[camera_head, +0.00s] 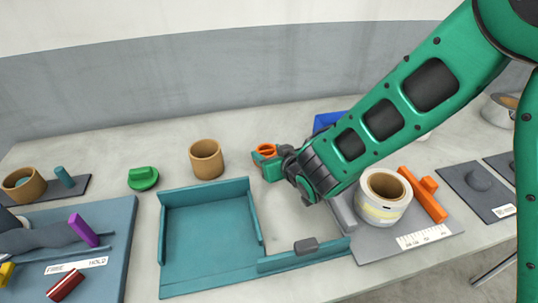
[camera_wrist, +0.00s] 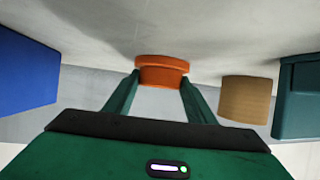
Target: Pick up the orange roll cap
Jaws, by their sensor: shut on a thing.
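The orange roll cap (camera_head: 266,149) is a small round cap at the end of my arm in the head view. In the wrist view the orange cap (camera_wrist: 162,70) sits between the two green fingers of my gripper (camera_wrist: 160,88), with a finger against each side. My gripper (camera_head: 266,162) is shut on the cap. In the head view it is above the table, right of the brown ring and behind the teal tray. Part of the cap is hidden by the fingers, and its height over the table is hard to tell.
A brown cardboard ring (camera_head: 206,160) and a green knobbed cap (camera_head: 143,178) stand left of my gripper. A teal tray (camera_head: 165,245) lies in front. A white roll (camera_head: 383,213) and an orange bar (camera_head: 423,194) are at right. A blue box (camera_head: 326,121) stands behind my arm.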

